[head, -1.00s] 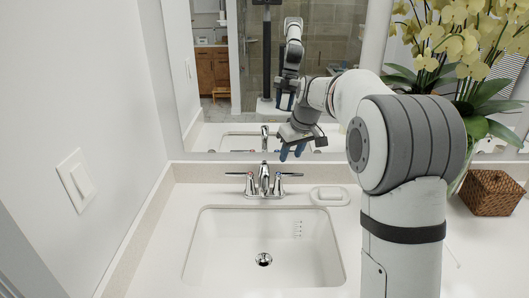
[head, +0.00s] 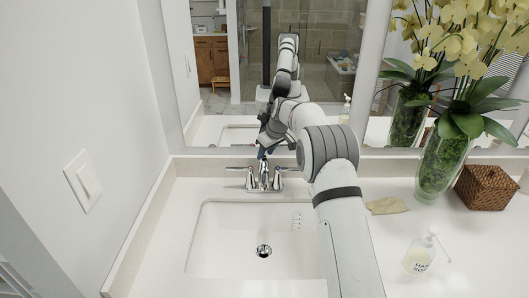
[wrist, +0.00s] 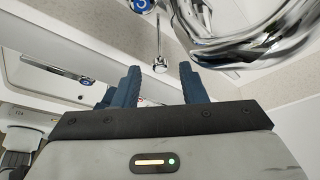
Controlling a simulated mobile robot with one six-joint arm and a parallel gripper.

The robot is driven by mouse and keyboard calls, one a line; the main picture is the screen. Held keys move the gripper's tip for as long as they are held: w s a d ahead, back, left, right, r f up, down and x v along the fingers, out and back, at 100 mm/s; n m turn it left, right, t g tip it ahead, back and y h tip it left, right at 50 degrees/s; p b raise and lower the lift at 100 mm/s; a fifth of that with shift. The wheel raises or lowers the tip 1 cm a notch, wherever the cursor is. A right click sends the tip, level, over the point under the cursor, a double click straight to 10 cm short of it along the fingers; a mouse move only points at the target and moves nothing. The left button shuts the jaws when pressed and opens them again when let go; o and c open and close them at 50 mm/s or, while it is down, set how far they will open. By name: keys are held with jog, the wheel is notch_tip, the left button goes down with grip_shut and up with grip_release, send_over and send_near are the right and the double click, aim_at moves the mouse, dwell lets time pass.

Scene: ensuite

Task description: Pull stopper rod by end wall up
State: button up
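The stopper rod (wrist: 158,40) shows in the wrist view as a thin chrome rod with a round knob at its near end. My gripper (wrist: 161,68) is open, with its blue fingers on either side of the line of the knob. The knob appears between or just beyond the fingertips, and no contact is visible. In the head view my gripper (head: 262,153) is low behind the chrome faucet (head: 263,177), near the end wall with the mirror. The rod cannot be made out in the head view.
The faucet's curved chrome body (wrist: 255,38) is close on the right in the wrist view. The sink basin (head: 225,245) is empty.

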jog(key=shift+w+a+f, duration=0.15)
jog(key=shift+f, duration=0.4)
grip_shut()
jog(key=shift+r, duration=0.15)
